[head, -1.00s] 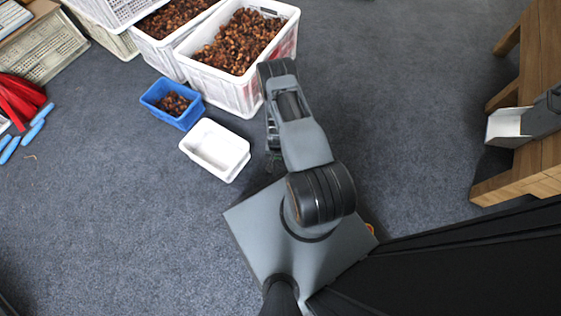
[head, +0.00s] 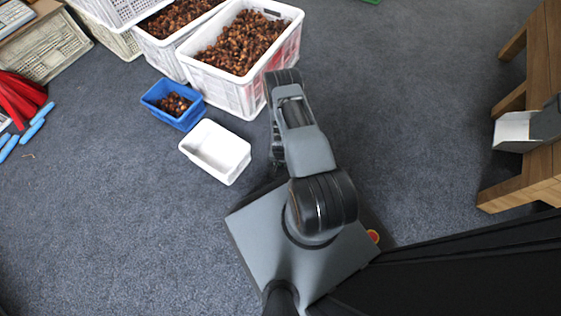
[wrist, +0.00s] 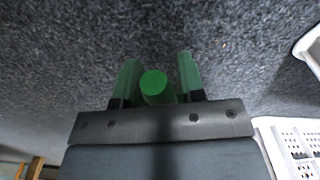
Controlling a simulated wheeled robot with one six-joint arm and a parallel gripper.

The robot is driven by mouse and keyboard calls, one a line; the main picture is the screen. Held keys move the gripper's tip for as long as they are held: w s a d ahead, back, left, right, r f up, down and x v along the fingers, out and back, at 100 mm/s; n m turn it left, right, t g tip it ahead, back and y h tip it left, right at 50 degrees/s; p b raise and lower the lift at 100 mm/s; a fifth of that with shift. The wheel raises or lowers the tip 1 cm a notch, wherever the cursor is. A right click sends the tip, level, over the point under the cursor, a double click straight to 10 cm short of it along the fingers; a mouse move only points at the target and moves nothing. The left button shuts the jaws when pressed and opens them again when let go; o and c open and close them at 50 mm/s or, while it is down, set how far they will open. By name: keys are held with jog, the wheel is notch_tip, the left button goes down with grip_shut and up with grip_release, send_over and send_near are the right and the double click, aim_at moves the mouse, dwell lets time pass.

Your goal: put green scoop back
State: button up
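My gripper (wrist: 157,75) shows in the wrist view with its two green-tinted fingers on either side of a green round handle, that of the green scoop (wrist: 154,84). The fingers are closed about the handle, and its round end faces the camera. The rest of the scoop is hidden behind the gripper's mount. In the head view my arm covers the gripper, and the held scoop cannot be made out.
A white empty tub (head: 216,152) and a blue tub (head: 173,103) with chestnuts stand left of my arm. A white crate (head: 243,92) of chestnuts stands behind them. A wooden bench (head: 536,165) is at right. A green thing (head: 371,1) shows at the top edge.

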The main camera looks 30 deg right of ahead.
jog(key=shift+o, duration=0.9)
notch_tip(320, 180, up, 12)
jog(key=p, duration=0.5)
jog(key=shift+s+a+p, duration=0.15)
jog(key=shift+p, duration=0.2)
jog(key=w+a+r+n+t, duration=0.1)
jog(key=w+a+r+n, duration=0.15)
jog(key=r, duration=1.15)
jog(key=w+a+r+n, duration=0.1)
jog(key=w+a+r, duration=0.25)
jog(key=r, duration=1.05)
jog(key=s+a+r+n, duration=0.2)
jog(key=s+r, duration=0.5)
jog(key=r, duration=0.3)
jog(key=s+a+r+n+t, duration=0.1)
jog(key=s+a+r+n, duration=0.1)
jog(key=s+r, duration=0.5)
jog(key=v, duration=0.2)
jog(key=shift+a+r, duration=0.25)
jog(key=shift+r, duration=0.1)
